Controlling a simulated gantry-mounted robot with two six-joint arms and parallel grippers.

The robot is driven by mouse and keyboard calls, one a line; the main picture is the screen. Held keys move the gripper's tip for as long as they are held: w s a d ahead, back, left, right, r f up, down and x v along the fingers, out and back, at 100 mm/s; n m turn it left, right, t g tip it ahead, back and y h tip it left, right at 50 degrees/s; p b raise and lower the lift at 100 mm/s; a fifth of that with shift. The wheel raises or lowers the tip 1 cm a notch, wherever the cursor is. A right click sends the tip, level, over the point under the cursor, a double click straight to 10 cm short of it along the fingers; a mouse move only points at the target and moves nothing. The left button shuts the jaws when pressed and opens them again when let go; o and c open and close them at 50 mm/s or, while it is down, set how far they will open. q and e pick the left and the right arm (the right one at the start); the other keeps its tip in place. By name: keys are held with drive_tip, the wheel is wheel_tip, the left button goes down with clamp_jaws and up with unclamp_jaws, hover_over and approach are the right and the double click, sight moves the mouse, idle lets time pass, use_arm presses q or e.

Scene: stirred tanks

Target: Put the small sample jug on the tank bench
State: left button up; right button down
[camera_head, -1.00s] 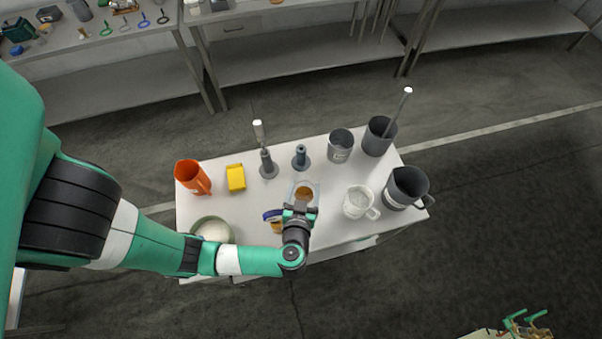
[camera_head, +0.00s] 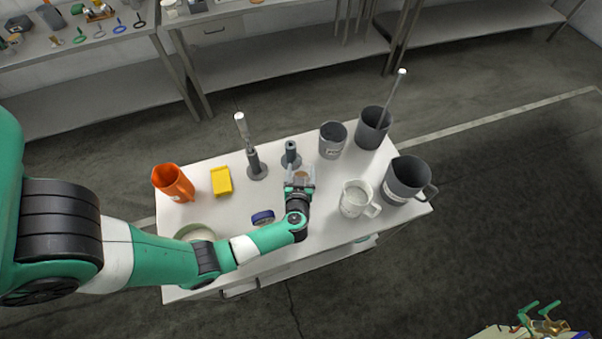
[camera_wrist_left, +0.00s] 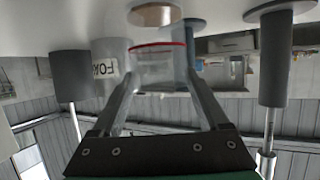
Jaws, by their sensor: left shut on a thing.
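My left gripper (camera_head: 300,187) is shut on a small clear jug (camera_head: 303,172) with something brown at its bottom, which I take for the sample jug. In the left wrist view the clear jug (camera_wrist_left: 158,65) with a red rim sits between the fingers of my left gripper (camera_wrist_left: 160,75). The jug is over the white-topped bench (camera_head: 275,262), just in front of a dark post on a round base (camera_head: 291,155). I cannot tell whether it touches the top. My right gripper is not in view.
An orange jug (camera_head: 172,183), a yellow box (camera_head: 221,181) and a bowl (camera_head: 194,232) stand left. A blue-lidded thing (camera_head: 262,217) is near my wrist. Grey vessels (camera_head: 332,139) (camera_head: 405,180) and a white jug (camera_head: 356,199) stand right. Shelving benches (camera_head: 250,70) line the back.

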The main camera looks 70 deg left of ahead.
use_arm(q)
drive_tip(key=shift+w+r, duration=0.1)
drive_tip(key=shift+r, duration=0.1)
drive_tip(key=shift+f, duration=0.15)
drive_tip(key=o, duration=1.3)
drive_tip(key=shift+c, duration=0.2)
drive_tip(key=shift+d+r+p, duration=0.25)
drive_tip(key=shift+r+p, duration=0.05)
drive_tip(key=p+v, duration=0.2)
drive_tip(key=v, duration=0.5)
